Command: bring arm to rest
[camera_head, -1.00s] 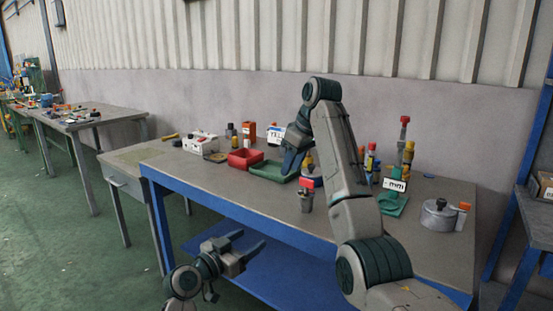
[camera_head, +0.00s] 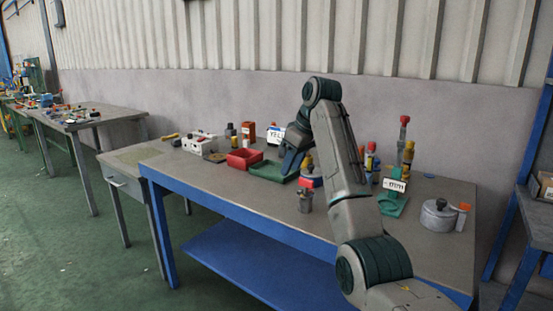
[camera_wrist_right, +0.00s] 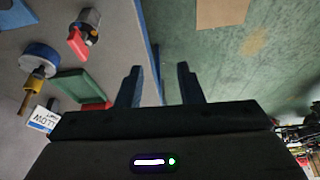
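My right arm (camera_head: 345,180) rises from the lower right over the blue-framed workbench (camera_head: 225,180) and bends down at its elbow. Its wrist end hangs above the bench near the green tray. In the right wrist view my right gripper (camera_wrist_right: 159,78) has its two fingers apart with nothing between them. They point past the bench edge towards the green floor. My left arm and left gripper are not in view.
A red bin (camera_head: 244,158), a green tray (camera_head: 270,171) and a red-topped part (camera_head: 306,196) stand close to my right wrist. A round grey pot (camera_head: 438,214) is at the right. The bench's front left top is clear.

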